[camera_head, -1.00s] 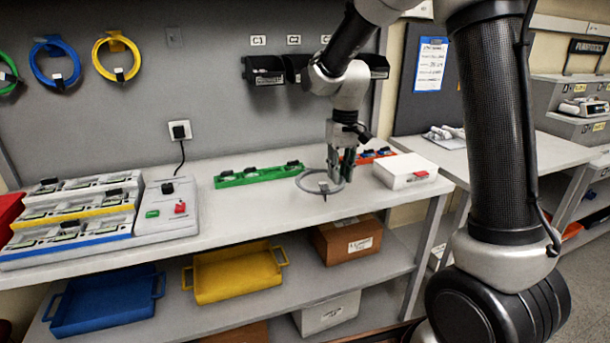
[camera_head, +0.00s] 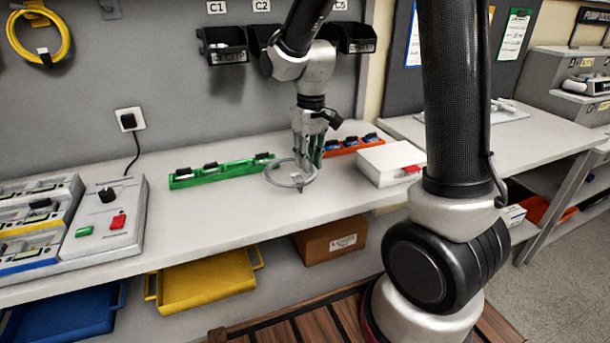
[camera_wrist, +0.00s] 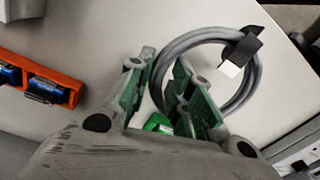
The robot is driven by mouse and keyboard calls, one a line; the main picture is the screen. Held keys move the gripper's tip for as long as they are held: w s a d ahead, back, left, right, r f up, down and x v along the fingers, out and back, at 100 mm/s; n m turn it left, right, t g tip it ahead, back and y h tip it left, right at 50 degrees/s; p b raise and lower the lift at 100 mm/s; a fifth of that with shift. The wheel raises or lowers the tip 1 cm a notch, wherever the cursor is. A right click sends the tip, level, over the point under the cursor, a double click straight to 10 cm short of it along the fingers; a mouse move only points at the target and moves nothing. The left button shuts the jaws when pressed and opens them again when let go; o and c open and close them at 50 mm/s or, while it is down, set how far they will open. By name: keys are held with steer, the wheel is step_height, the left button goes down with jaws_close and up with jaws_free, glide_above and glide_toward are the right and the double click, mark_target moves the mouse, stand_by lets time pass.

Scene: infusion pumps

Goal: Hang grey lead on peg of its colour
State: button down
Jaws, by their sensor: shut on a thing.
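The grey lead (camera_head: 269,181) is a coiled ring with a black and white tag, at the bench's middle, right of the green tray. My gripper (camera_head: 307,164) points down at the ring's right side. In the wrist view the coil (camera_wrist: 250,93) passes between the green-padded fingers, and my gripper (camera_wrist: 164,70) is shut on it. Most of the ring sticks out to one side, its tag (camera_wrist: 240,55) at the far side. I cannot tell whether the ring touches the bench. The peg of the grey colour is not in view.
A yellow lead (camera_head: 61,30) hangs on the wall at upper left. Black bins (camera_head: 222,46) are on the wall behind my arm. A green tray (camera_head: 215,175), an orange tray (camera_head: 342,151) and a white box (camera_head: 391,160) stand close by. The bench front (camera_head: 222,222) is clear.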

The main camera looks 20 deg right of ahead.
steer(key=shift+f, duration=2.2)
steer(key=c, duration=1.3)
jaws_free()
steer(key=shift+f, duration=0.1)
steer(key=r, duration=1.1)
steer(key=shift+d+r, duration=0.2)
steer(key=shift+r, duration=0.15)
steer(key=s+d+r+m+t, duration=0.1)
steer(key=s+d+r, duration=0.1)
steer(key=s, duration=0.4)
steer(key=s+d+r+m+t, duration=0.1)
steer(key=s+d+r+t, duration=0.1)
steer(key=s, duration=0.5)
steer(key=s+d+r+t, duration=0.1)
steer(key=s+d+r, duration=0.2)
steer(key=s+d, duration=0.2)
steer(key=shift+s+r+m, duration=0.15)
steer(key=shift+s+m, duration=0.25)
steer(key=shift+s, duration=0.85)
